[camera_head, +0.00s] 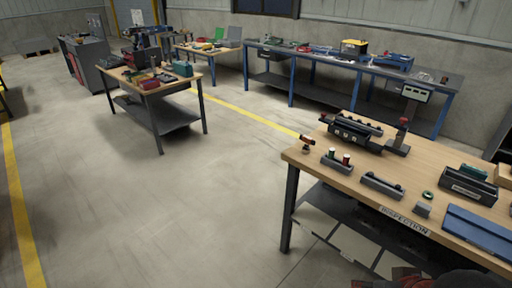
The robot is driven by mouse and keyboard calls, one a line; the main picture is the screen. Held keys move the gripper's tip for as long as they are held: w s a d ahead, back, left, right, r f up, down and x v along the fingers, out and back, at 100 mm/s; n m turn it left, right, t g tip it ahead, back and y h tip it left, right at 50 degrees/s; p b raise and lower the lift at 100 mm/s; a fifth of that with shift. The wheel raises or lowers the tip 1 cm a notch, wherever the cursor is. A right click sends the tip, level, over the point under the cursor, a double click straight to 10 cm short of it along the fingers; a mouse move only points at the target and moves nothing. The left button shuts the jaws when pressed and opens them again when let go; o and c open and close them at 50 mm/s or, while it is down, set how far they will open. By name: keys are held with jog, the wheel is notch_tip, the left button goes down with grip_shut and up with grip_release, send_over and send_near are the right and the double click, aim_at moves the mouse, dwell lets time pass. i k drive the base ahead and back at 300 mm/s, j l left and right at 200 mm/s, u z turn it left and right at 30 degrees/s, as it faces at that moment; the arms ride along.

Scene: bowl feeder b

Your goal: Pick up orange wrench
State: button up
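I cannot make out an orange wrench for certain in this view. A small orange-red and dark item (307,140) stands at the left corner of the near wooden workbench (325,173). It is too small to tell what it is. Red and dark parts (410,278) show at the bottom edge, cut off by the frame, and I cannot tell what they are. No gripper fingers can be seen.
The near bench carries a dark fixture (352,134), grey blocks, a dark box (468,187) and a blue case (478,231). Another wooden bench (130,77) and a long blue-legged bench (340,66) stand farther back. The concrete floor at left is clear.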

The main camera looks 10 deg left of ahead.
aim_at(308, 140)
jog(key=u, duration=0.15)
jog(key=z, duration=1.8)
jog(key=u, duration=1.85)
jog(key=i+j+u, duration=0.15)
jog(key=i, duration=1.05)
jog(key=i+j+u, duration=0.1)
jog(key=i+j, duration=0.15)
jog(key=i, duration=0.95)
